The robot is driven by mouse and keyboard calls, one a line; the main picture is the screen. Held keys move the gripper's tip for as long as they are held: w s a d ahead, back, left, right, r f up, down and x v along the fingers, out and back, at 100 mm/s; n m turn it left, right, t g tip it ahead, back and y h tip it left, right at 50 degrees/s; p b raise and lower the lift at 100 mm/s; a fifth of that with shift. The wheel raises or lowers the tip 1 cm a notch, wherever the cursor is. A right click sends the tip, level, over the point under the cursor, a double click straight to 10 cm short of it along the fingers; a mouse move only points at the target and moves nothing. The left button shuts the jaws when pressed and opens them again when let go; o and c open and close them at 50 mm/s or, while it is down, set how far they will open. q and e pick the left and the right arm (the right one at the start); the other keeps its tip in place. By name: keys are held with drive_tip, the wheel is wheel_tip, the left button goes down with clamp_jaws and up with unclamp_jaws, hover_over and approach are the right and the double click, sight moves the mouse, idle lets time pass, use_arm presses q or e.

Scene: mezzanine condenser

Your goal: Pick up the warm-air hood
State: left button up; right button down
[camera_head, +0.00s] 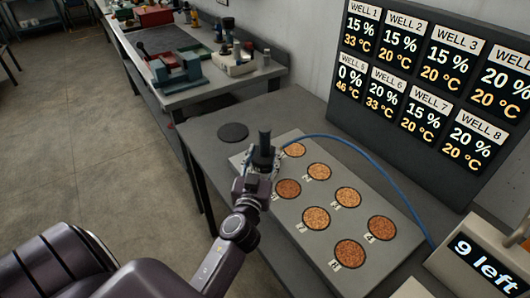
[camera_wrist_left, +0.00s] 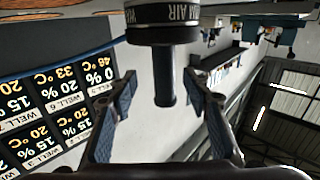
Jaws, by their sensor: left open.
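The warm-air hood (camera_head: 264,142) is a dark, upright piece with a post-like handle. It stands at the far left part of the grey well board (camera_head: 323,262), and its lower part is hidden by my gripper. In the left wrist view, which is upside down, the hood (camera_wrist_left: 162,35) shows a dark body with "AIR" lettering and a handle. My left gripper (camera_head: 260,168) is at the hood. In the wrist view its fingers (camera_wrist_left: 163,98) are open, one on each side of the handle, with gaps. My right gripper is not in view.
Several wells of orange grain (camera_head: 317,218) show in the board. A blue hose (camera_head: 352,147) arches over it to the right. A dark disc (camera_head: 233,132) lies on the bench. A readings panel (camera_head: 425,100) stands behind, and a "9 left" display (camera_head: 485,262) at right.

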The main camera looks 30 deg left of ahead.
sight(264, 147)
use_arm(q)
drive_tip(key=x, duration=0.2)
drive_tip(key=p+x, duration=0.1)
drive_tip(key=shift+w+a, duration=0.25)
drive_tip(key=shift+a, duration=0.2)
drive_tip(key=shift+w+a, duration=0.2)
drive_tip(key=shift+w, duration=0.15)
drive_tip(key=shift+w+f, duration=0.15)
drive_tip(key=shift+w, duration=0.1)
drive_tip(key=shift+a, duration=0.1)
drive_tip(key=c, duration=1.2)
clamp_jaws()
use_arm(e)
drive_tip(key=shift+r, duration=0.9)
